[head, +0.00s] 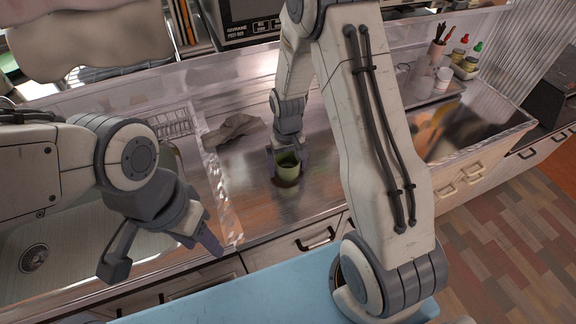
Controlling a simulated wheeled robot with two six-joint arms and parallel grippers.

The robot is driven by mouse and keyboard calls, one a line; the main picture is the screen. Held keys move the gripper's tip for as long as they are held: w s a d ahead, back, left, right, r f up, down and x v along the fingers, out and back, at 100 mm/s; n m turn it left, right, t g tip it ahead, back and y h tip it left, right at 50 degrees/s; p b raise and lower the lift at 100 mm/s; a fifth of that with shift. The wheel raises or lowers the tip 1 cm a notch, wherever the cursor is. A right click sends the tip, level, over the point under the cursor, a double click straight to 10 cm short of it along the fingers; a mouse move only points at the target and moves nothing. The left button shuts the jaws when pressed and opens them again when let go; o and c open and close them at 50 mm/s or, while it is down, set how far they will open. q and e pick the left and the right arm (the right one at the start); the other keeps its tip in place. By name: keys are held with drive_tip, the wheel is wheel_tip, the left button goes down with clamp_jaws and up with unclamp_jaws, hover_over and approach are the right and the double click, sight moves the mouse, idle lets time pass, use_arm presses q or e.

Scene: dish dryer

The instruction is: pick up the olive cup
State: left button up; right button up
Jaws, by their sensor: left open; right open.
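The olive cup (288,171) stands upright on the metal counter near the middle of the head view. My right gripper (288,158) reaches down over the cup, with its fingers open at the two sides of the rim. Whether the fingers touch the cup cannot be told. My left gripper (163,262) is open and empty, over the front edge by the sink at the lower left.
A crumpled grey cloth (233,129) lies behind and left of the cup. The sink (60,262) is at the left. A tray (440,93) with bottles and jars stands at the back right. Counter left of the cup is clear.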

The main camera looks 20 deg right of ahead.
drive_tip(key=c, duration=1.2)
drive_tip(key=shift+r, duration=0.1)
drive_tip(key=shift+c, duration=0.2)
